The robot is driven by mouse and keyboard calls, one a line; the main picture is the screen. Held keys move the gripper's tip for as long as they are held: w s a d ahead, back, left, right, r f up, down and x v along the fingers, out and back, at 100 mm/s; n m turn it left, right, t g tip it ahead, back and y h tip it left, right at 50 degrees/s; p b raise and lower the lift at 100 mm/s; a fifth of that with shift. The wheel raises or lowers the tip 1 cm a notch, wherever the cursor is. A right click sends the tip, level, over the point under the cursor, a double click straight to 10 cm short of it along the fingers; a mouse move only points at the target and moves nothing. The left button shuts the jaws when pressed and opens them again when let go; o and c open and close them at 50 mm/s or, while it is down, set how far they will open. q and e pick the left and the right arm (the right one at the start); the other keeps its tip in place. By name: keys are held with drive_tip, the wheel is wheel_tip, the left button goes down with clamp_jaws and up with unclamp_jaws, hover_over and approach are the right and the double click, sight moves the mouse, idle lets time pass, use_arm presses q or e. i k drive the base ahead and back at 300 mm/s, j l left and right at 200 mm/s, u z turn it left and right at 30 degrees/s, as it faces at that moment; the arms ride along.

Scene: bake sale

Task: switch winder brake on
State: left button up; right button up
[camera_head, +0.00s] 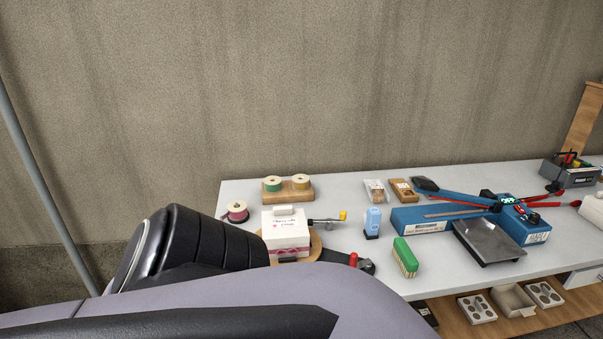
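What looks like the winder stands at the left of the table: a round wooden disc (316,244), a metal crank with a yellow knob (343,215) and a red-topped lever (353,259) at the front right by a dark bracket. I cannot tell which part is the brake or its setting. A white box (285,229) with writing and a pink ribbon band sits on the disc. A ribbon spool (237,212) stands to its left. My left arm crosses the foreground and covers the winder's lower left. Neither gripper can be made out.
Two spools sit on a wooden block (298,194) behind. A blue bottle-like item (372,222) and a green brush (405,258) stand right of the winder. Farther right are a blue sealer (428,219) and a scale (488,241). A shelf (447,316) below holds trays.

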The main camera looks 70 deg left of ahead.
sight(329, 222)
drive_tip(key=u, duration=2.15)
